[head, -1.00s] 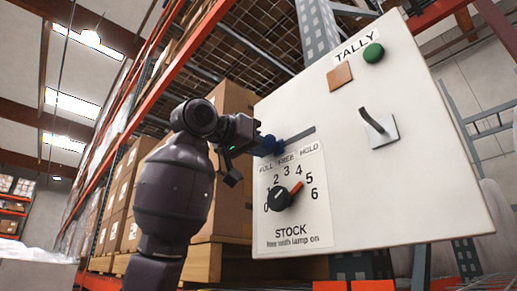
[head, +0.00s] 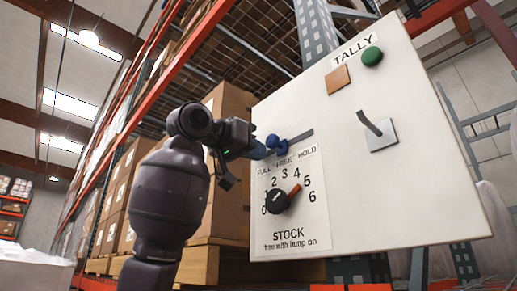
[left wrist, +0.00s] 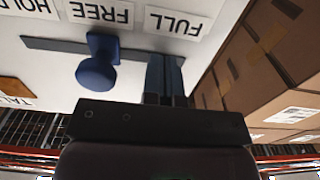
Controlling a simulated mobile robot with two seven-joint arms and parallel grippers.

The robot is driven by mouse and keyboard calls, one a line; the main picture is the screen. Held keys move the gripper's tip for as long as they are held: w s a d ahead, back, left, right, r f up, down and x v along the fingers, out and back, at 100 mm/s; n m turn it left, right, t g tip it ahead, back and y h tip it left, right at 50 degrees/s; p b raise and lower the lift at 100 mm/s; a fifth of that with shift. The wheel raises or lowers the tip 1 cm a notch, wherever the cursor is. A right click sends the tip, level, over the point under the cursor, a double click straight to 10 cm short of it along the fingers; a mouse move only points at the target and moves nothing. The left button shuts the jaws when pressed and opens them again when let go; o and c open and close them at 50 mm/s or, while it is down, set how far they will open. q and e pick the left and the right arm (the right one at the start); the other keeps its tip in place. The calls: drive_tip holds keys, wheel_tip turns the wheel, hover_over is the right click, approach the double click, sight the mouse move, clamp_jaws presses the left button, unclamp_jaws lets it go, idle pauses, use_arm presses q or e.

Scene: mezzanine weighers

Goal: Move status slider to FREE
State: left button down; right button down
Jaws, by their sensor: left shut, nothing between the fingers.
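The status slider is a blue knob (head: 273,141) on a dark slot (head: 300,136) in the white panel, above the FULL, FREE and HOLD labels. In the left wrist view the knob (left wrist: 97,72) stands at the FREE label (left wrist: 100,12), which appears upside down. My left gripper (head: 259,150) is shut and empty at the slot's FULL end. In the left wrist view its fingers (left wrist: 165,78) are beside the knob on the FULL side, with a visible gap between them. My right gripper is not in view.
The white panel (head: 430,190) also carries a dial (head: 277,201) with a red pointer, a bent lever (head: 372,128), a green button (head: 372,55) and an orange-brown square (head: 338,78). Stacked cartons (head: 228,110) stand behind my left arm.

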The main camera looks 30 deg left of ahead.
use_arm(q)
drive_tip(key=shift+s, duration=0.1)
drive_tip(key=b+v, duration=0.3)
drive_tip(key=v, duration=0.7)
idle(0.6)
drive_tip(key=shift+f, duration=0.1)
idle(0.6)
